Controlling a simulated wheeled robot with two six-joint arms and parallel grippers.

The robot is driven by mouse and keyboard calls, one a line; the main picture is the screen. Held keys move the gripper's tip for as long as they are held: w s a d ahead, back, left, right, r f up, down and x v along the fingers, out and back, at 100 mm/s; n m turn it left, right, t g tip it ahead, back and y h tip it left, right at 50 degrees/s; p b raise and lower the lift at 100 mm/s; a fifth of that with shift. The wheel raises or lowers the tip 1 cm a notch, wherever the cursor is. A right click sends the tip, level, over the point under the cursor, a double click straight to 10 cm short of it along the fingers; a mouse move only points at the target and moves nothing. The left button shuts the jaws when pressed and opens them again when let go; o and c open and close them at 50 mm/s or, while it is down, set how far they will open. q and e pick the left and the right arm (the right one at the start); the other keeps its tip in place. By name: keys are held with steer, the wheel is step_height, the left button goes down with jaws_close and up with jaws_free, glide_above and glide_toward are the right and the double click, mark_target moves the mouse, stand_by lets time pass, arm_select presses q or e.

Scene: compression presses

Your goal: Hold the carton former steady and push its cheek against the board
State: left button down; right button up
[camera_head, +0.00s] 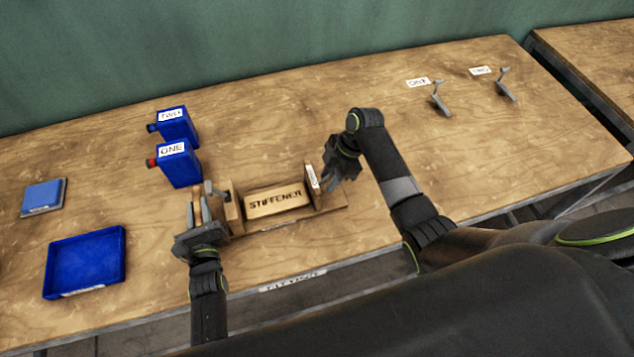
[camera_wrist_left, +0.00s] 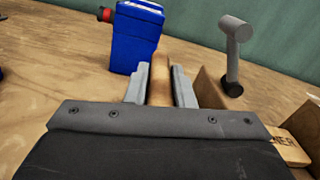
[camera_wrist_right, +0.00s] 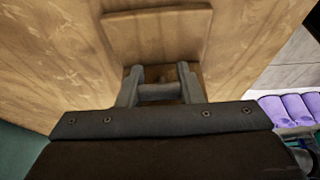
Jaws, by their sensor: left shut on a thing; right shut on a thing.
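The wooden carton former (camera_head: 262,227) stands near the front edge of the table. The board marked STIFFENER (camera_head: 277,200) lies in it, between a wooden block (camera_head: 232,212) on the left and the labelled cheek (camera_head: 312,178) on the right. I cannot tell whether cheek and board touch. My left gripper (camera_head: 205,208) is shut on a wooden upright (camera_wrist_left: 160,82) at the former's left end. My right gripper (camera_head: 335,180) is at the cheek's outer side, shut on a grey bar (camera_wrist_right: 160,91) in front of wood. A grey lever (camera_wrist_left: 232,55) stands beside the left block.
Two blue containers (camera_head: 176,126) (camera_head: 179,163), labelled TWO and ONE, stand behind my left gripper. A blue tray (camera_head: 85,262) and a blue pad (camera_head: 43,197) lie at left. The table behind the former is clear.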

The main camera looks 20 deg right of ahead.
steer(key=shift+a, duration=0.95)
steer(key=o, duration=1.2)
steer(key=shift+c, duration=0.2)
steer(key=shift+d, duration=0.1)
steer(key=shift+r, duration=0.1)
steer(key=v, duration=1.2)
arm_select(q)
steer(key=c, duration=1.2)
jaws_free()
steer(key=shift+o, duration=0.2)
steer(key=shift+a, duration=0.1)
